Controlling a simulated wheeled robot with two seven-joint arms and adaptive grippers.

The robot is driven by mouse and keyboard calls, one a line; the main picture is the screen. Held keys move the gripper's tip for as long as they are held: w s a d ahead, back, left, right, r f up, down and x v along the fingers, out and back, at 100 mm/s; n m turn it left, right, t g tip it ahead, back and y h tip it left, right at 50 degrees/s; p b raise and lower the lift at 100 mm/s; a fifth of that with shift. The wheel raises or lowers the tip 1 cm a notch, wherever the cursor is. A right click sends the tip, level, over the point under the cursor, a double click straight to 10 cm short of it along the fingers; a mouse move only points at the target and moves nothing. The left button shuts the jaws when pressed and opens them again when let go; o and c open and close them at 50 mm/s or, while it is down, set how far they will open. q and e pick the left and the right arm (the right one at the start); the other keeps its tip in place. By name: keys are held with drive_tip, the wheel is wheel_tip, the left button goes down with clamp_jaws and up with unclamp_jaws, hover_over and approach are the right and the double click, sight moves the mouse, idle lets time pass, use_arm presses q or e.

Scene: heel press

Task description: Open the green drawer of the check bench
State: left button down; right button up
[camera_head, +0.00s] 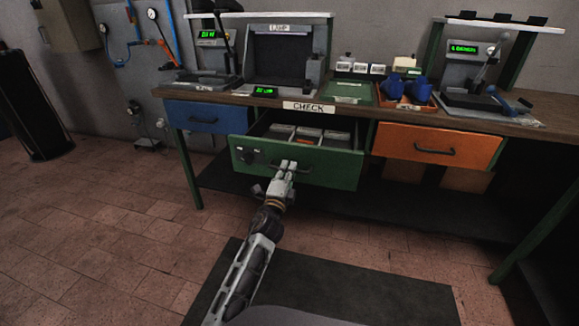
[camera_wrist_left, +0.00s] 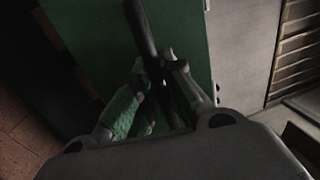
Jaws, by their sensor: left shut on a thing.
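The green drawer (camera_head: 320,165) of the check bench stands partly pulled out, and its inside with several boxes shows from above. Its dark bar handle (camera_head: 306,170) is on the front face. My left gripper (camera_head: 287,167) is at the handle and shut on it. In the left wrist view, the dark handle (camera_wrist_left: 141,28) runs between the fingers (camera_wrist_left: 163,85) in front of the green drawer front (camera_wrist_left: 90,40). The fingers hide part of the handle. My right gripper is in neither view.
The blue drawer (camera_head: 207,119) on the left and the orange drawer (camera_head: 437,142) on the right flank the green one. The bench top (camera_head: 300,98) carries a lamp box, trays and gauges. A dark mat (camera_head: 370,290) lies on the floor in front.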

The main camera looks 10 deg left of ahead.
use_arm(q)
drive_tip(key=shift+s, duration=0.5)
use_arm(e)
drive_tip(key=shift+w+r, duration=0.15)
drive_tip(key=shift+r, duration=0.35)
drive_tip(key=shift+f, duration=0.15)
use_arm(q)
drive_tip(key=c, duration=1.6)
unclamp_jaws()
drive_tip(key=shift+c, duration=0.2)
drive_tip(key=shift+o, duration=0.8)
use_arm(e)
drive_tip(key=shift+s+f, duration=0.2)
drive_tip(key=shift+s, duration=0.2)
use_arm(q)
drive_tip(key=shift+r, duration=0.1)
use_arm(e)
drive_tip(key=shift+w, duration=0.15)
